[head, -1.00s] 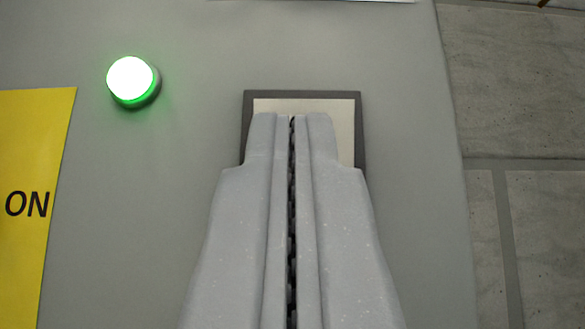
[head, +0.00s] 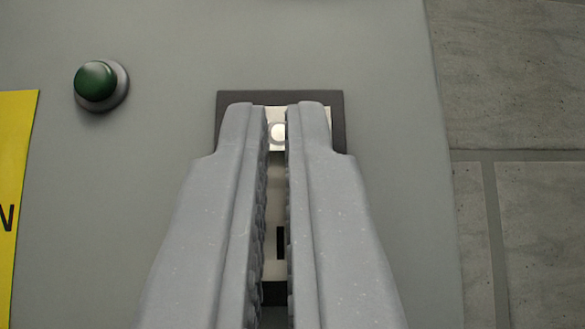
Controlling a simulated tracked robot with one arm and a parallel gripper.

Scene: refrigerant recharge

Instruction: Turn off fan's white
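My gripper (head: 277,112) is in front of a switch plate (head: 226,101) with a dark frame and a pale face on the grey panel. Its two fingers are parted by a narrow gap. Through the gap I see a small round white knob or toggle tip (head: 278,132) and part of a dark mark lower on the plate. The fingers cover most of the plate. I cannot tell whether they touch the white part. A round green indicator light (head: 96,81) in a grey ring, up and left of the plate, is dark.
A yellow label (head: 14,190) with black lettering is at the left edge, partly cut off. The grey panel (head: 390,60) ends on the right, with a tiled stone surface (head: 520,80) beyond it.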

